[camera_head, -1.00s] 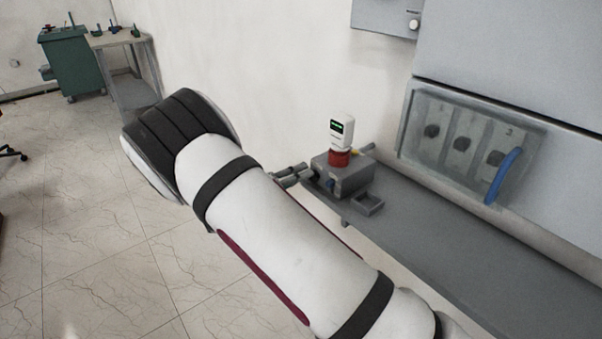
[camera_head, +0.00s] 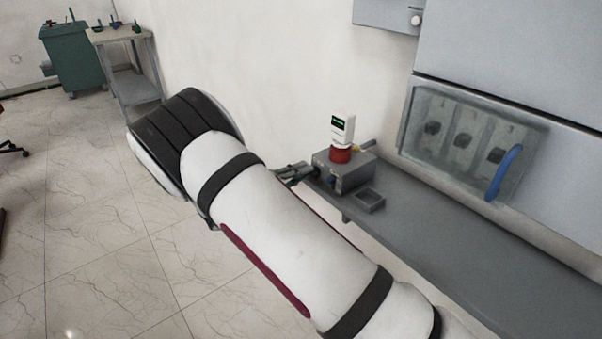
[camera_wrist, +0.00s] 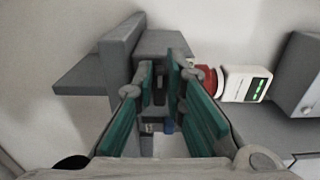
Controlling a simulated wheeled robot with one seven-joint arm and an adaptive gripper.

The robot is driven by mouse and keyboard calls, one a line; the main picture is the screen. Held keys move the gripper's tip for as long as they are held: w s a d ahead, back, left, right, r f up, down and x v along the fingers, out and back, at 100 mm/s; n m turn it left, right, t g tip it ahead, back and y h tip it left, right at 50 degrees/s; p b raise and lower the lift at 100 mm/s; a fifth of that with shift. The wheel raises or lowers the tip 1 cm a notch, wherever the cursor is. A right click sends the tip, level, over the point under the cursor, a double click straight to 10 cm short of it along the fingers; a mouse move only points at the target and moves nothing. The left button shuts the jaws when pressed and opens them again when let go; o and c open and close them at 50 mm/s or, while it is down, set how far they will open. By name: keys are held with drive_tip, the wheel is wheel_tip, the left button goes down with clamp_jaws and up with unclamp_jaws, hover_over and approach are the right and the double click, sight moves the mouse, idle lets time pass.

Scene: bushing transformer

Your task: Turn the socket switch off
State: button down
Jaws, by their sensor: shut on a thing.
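The grey socket box (camera_head: 350,170) stands on the end of the grey shelf, with a red plug (camera_head: 340,155) and a white meter with a green display (camera_head: 343,128) on top. My gripper (camera_head: 298,174) is at the box's left side, mostly hidden behind my arm. In the wrist view, my gripper (camera_wrist: 160,82), with teal pads, is shut on a small dark part, apparently the socket switch (camera_wrist: 159,97). The pads hide most of it, so its setting cannot be read. The box (camera_wrist: 166,42), red plug (camera_wrist: 209,80) and meter (camera_wrist: 246,84) also show there.
The grey shelf (camera_head: 440,240) runs along the wall to the lower right. A small open grey holder (camera_head: 370,199) is on it. A panel with several dark switches and a blue handle (camera_head: 504,173) hangs above. A green cabinet (camera_head: 75,60) stands far left.

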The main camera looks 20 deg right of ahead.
drive_tip(key=c, duration=1.6)
unclamp_jaws()
drive_tip(key=shift+c, duration=0.2)
drive_tip(key=v, duration=1.2)
drive_tip(key=shift+a+f, duration=0.1)
